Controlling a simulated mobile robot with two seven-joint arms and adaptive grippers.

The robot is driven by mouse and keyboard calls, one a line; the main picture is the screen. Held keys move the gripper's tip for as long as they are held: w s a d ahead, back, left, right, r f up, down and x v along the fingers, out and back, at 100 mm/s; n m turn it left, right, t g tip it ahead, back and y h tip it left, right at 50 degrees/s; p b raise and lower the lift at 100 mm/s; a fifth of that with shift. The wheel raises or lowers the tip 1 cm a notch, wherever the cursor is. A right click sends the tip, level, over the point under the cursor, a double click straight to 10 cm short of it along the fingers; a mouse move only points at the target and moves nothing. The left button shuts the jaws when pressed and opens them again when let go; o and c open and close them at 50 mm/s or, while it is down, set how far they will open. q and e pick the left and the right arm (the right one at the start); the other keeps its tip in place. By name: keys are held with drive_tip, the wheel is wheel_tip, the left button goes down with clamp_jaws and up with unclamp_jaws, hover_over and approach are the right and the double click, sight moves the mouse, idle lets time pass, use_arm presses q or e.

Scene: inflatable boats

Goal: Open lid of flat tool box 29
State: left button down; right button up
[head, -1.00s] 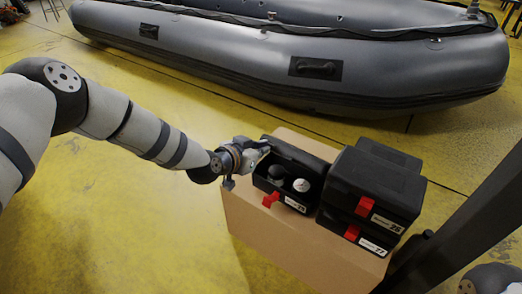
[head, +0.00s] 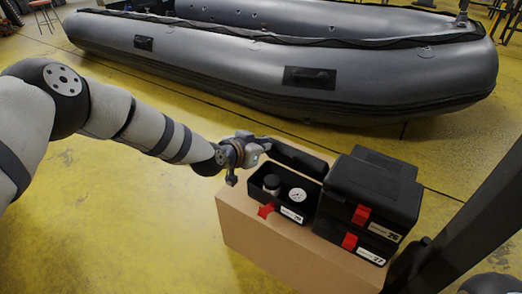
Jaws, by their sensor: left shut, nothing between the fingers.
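The flat tool box 29 (head: 282,211) is a black box with a red latch (head: 265,210) and a white label on its front. It sits at the left on a cardboard box. Its black lid (head: 298,159) stands raised at the back edge, so the inside is exposed. A small dark jar (head: 271,183) and a round white-faced gauge (head: 297,194) show inside. My left gripper (head: 262,145) is shut, with nothing held, at the left end of the raised lid; whether it touches the lid is unclear. My right gripper is out of view.
Closed black tool boxes 26 (head: 375,185) and 27 (head: 352,243) are stacked right beside the open box, with another dark box behind. The cardboard box (head: 285,250) supports them. A grey inflatable boat (head: 230,60) lies behind. Yellow floor (head: 130,230) is clear at left.

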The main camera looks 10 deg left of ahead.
sight(270, 141)
use_arm(q)
drive_tip(key=shift+w+d+r, duration=0.3)
drive_tip(key=shift+w, duration=0.45)
drive_tip(key=shift+w+d+r+b, duration=0.1)
drive_tip(key=shift+w+d+b, duration=0.1)
drive_tip(key=shift+w+b, duration=0.3)
drive_tip(key=shift+w+d+r+b, duration=0.1)
drive_tip(key=shift+w+d+b, duration=0.05)
drive_tip(key=shift+w+b, duration=0.3)
drive_tip(key=shift+w+d+r, duration=0.1)
drive_tip(key=shift+w+r, duration=0.05)
drive_tip(key=shift+w, duration=0.05)
drive_tip(key=shift+w+d+b, duration=0.1)
drive_tip(key=shift+w+b, duration=0.25)
